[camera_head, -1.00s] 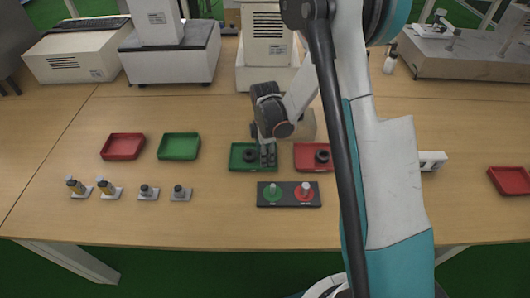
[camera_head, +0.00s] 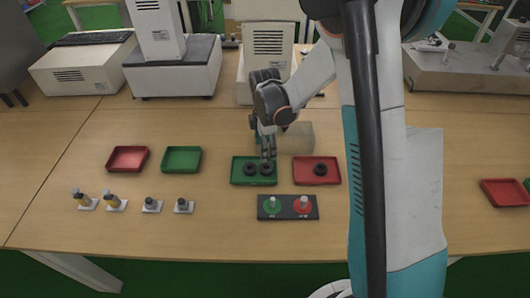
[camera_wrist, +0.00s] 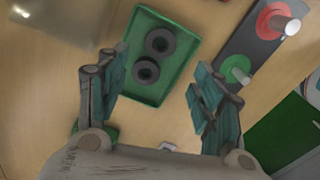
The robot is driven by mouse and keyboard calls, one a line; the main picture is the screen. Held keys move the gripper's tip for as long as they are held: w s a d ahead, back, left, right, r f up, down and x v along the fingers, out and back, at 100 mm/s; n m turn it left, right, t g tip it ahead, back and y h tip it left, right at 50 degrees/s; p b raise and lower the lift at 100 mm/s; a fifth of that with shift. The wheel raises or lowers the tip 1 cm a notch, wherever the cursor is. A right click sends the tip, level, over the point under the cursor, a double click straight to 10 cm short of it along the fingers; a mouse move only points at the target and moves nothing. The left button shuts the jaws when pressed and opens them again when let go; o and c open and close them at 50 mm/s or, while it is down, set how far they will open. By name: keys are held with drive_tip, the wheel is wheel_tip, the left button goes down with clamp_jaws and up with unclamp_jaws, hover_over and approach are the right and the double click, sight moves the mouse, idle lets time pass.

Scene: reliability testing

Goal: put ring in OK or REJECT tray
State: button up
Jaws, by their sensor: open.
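Two black rings lie side by side in the green tray (camera_head: 236,179) at the middle of the table. Another black ring (camera_head: 320,169) lies in the red tray (camera_head: 301,177) to the right. My gripper (camera_head: 266,153) is above the green tray. In the wrist view my gripper (camera_wrist: 156,92) has its fingers spread wide with nothing between them.
A black gauge plate (camera_head: 288,213) with a green disc and a red disc, each bearing a peg, lies in front of the trays. Empty red (camera_head: 127,159) and green (camera_head: 181,159) trays sit left, with several small fixtures (camera_head: 152,205) before them. Machines line the back.

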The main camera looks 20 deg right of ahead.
drive_tip(key=s+r+m+t, duration=0.2)
drive_tip(key=s+r+m, duration=0.25)
drive_tip(key=r, duration=0.45)
drive_tip(key=s+r+m+t, duration=0.1)
drive_tip(key=s+r+m, duration=0.4)
drive_tip(key=r, duration=0.4)
drive_tip(key=s+r+m+t, duration=0.4)
drive_tip(key=s+m, duration=0.3)
drive_tip(key=s, duration=0.6)
drive_tip(key=shift+s+d+m, duration=0.15)
drive_tip(key=shift+s+m, duration=0.1)
drive_tip(key=shift+m, duration=0.1)
drive_tip(key=shift+r, duration=0.1)
